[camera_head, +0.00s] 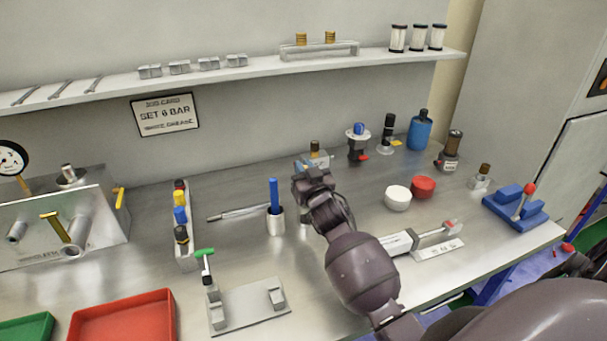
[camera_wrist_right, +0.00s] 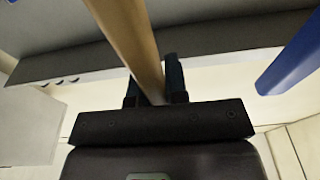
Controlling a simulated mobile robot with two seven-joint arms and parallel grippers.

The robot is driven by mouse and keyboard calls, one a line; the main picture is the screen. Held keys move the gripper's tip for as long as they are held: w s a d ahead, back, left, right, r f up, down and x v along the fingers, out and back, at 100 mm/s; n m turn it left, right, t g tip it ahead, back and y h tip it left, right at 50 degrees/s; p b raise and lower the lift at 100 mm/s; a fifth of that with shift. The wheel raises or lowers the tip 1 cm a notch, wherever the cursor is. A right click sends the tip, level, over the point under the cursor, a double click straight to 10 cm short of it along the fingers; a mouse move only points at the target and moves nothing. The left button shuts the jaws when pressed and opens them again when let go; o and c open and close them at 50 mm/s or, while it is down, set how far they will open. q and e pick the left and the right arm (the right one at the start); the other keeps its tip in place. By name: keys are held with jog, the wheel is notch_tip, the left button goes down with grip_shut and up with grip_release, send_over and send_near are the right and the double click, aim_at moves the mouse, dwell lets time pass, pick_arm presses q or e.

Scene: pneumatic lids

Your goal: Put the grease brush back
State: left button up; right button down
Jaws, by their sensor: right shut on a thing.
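My right gripper (camera_head: 313,172) is above the middle of the bench, seen from behind its wrist. In the right wrist view its two fingers (camera_wrist_right: 154,92) are shut on a long tan handle (camera_wrist_right: 135,40), which looks like that of the grease brush. Another small grey container is partly hidden behind my right arm. My left gripper is not in view.
A white bowl (camera_head: 397,198) and a red bowl (camera_head: 423,187) stand right of my arm. A clamp fixture (camera_head: 247,306) is in front, left of the arm. A red tray (camera_head: 123,320) lies front left. A blue bottle (camera_head: 420,131) and a blue lever stand (camera_head: 515,208) are right.

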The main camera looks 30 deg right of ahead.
jog(key=shift+f, duration=0.65)
jog(key=shift+f, duration=0.1)
jog(key=c, duration=1.1)
grip_release()
jog(key=shift+c, duration=0.2)
jog(key=v, duration=1.2)
jog(key=shift+b, duration=0.45)
